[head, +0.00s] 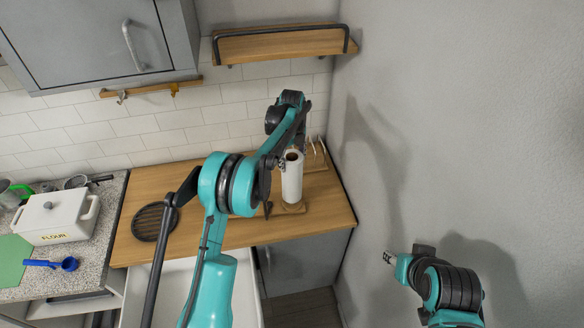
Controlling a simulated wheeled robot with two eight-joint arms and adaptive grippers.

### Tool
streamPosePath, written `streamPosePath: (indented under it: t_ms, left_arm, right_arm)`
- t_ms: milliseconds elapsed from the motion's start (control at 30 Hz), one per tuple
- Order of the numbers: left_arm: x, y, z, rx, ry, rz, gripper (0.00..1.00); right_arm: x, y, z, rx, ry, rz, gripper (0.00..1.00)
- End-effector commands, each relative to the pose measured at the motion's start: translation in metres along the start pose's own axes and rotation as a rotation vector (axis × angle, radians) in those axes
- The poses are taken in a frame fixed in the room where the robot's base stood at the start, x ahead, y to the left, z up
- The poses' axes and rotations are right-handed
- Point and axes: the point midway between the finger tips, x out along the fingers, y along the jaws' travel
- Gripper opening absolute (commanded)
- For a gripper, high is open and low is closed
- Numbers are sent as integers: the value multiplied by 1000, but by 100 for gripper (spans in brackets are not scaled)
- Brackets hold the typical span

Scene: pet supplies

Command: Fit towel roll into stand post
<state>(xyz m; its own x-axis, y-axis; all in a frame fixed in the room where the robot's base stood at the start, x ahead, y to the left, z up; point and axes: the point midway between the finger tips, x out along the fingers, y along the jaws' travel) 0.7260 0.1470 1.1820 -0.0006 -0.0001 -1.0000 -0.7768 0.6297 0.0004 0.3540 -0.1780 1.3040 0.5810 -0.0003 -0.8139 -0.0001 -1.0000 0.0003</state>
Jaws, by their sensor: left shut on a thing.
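A white towel roll (292,181) with a brown core stands upright at the right part of the wooden counter. A light wooden stand base (292,208) shows directly below the roll's lower end. No post shows above the roll's dark core opening; I cannot tell whether the post is inside the roll or whether the roll touches the base. My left gripper (281,160) is shut on the roll at its upper left side, partly hidden by its own arm. My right gripper (389,257) is at the right, near the grey wall and away from the roll; its jaws are too small to judge.
The wooden counter (190,179) holds a round black trivet (155,222) at the left. A wooden rack (315,156) stands behind the roll. A shelf (280,44) hangs above. The wall closes off the right.

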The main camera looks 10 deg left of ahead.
Motion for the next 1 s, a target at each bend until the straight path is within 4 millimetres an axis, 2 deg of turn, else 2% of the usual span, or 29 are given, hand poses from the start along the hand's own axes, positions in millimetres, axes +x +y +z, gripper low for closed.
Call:
streamPosePath:
  t_ms: [267,633,667,733,1000]
  left_arm:
    - [37,0,0,0,0,0,20]
    - [43,0,0,0,0,0,20]
    - [43,0,0,0,0,0,69]
    - [42,0,0,0,0,0,88]
    - [42,0,0,0,0,0,88]
  right_arm:
    - [-2,0,-2,0,0,0,40]
    - [2,0,1,0,0,0,40]
    - [2,0,1,0,0,0,40]
    - [1,0,1,0,0,0,40]
    - [0,0,0,0,0,0,40]
